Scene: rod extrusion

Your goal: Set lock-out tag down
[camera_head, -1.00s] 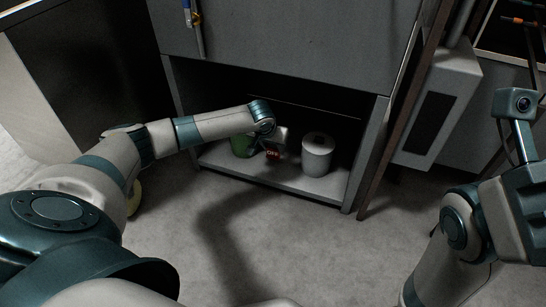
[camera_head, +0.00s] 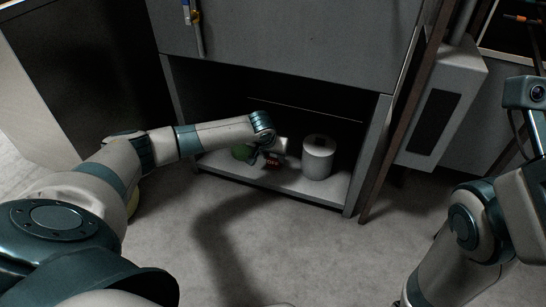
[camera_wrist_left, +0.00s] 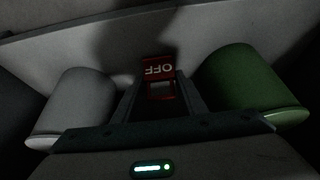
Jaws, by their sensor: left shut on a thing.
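The lock-out tag (camera_head: 272,162) is small and red with white "OFF" lettering. In the left wrist view the tag (camera_wrist_left: 158,78) shows upside down between my left gripper's fingers (camera_wrist_left: 160,95). My left gripper (camera_head: 268,157) is shut on it, inside the low open cabinet bay, close over the shelf (camera_head: 285,183). I cannot tell whether the tag touches the shelf. My right arm is at the right edge of the head view, and its gripper is out of the picture.
A white cylinder (camera_head: 318,160) stands on the shelf to the right of the tag. A green cylinder (camera_head: 241,152) stands to the left, partly behind my arm; it also shows in the wrist view (camera_wrist_left: 250,85). Cabinet side walls bound the bay. The shelf front between them is bare.

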